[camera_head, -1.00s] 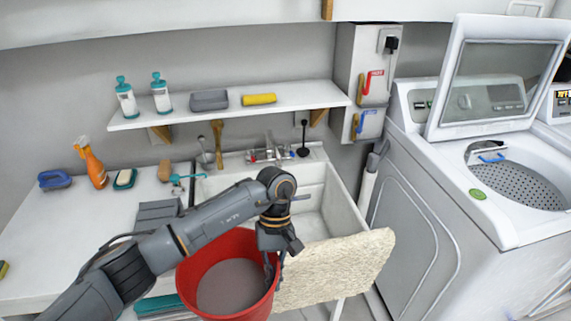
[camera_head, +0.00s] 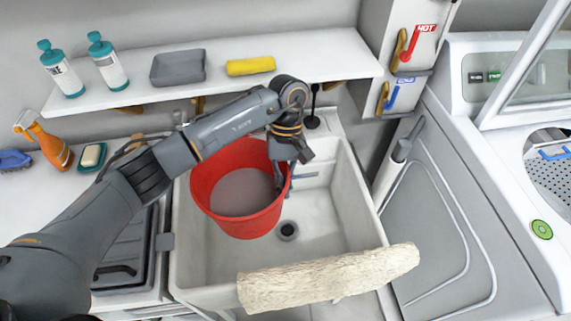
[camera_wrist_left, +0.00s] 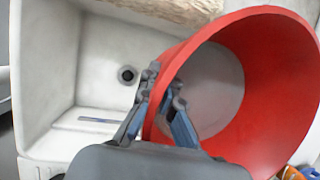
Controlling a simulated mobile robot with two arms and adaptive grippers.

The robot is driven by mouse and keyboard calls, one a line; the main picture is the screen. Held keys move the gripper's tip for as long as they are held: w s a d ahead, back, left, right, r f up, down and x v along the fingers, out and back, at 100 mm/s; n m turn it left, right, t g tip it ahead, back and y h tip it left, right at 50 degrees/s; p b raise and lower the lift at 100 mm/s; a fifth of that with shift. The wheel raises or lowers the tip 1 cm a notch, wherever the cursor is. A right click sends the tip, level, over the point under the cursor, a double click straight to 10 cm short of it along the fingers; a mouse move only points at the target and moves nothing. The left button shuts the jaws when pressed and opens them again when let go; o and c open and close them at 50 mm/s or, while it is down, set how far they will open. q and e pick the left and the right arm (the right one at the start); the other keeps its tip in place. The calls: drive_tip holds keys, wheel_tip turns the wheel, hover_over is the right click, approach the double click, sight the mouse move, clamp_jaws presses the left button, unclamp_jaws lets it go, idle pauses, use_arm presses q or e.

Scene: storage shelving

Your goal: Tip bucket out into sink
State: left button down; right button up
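The red bucket (camera_head: 262,219) has grey contents or a grey bottom inside; I cannot tell which. It hangs tilted over the left and back part of the white sink (camera_head: 340,240), and its mouth faces up toward the head camera. My left gripper (camera_head: 280,187) is shut on the bucket's right rim. In the left wrist view, the gripper's fingers (camera_wrist_left: 162,108) straddle the wall of the red bucket (camera_wrist_left: 270,50). The sink's drain (camera_head: 287,230) shows clear of the bucket. My right gripper is not in view.
A beige towel (camera_head: 330,278) hangs over the sink's front edge. The washing machine (camera_head: 450,190) stands at the right. The right half of the sink basin is free.

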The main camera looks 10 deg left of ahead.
use_arm(q)
drive_tip(key=shift+r, duration=0.2)
drive_tip(key=shift+w+d+r+m+t+h+p, duration=1)
drive_tip(key=shift+d+r+h+p, duration=2.9)
drive_tip(key=shift+r, duration=1.55)
drive_tip(key=a+h, duration=0.2)
drive_tip(key=s+a+h+p, duration=0.1)
drive_tip(key=a, duration=0.2)
drive_tip(key=s+a+m+h, duration=0.1)
drive_tip(key=a+h, duration=0.1)
drive_tip(key=shift+a+r+t+h+p, duration=0.2)
drive_tip(key=shift+r+t+h+p, duration=0.1)
drive_tip(key=shift+r+t+p, duration=0.1)
drive_tip(key=s+a+f+m+h+b, duration=0.1)
drive_tip(key=a+h+b, duration=0.4)
drive_tip(key=b, duration=1.2)
drive_tip(key=shift+s+a+f+m, duration=0.45)
drive_tip(key=shift+s+a, duration=0.3)
drive_tip(key=shift+a, duration=1.05)
drive_tip(key=shift+r, duration=0.15)
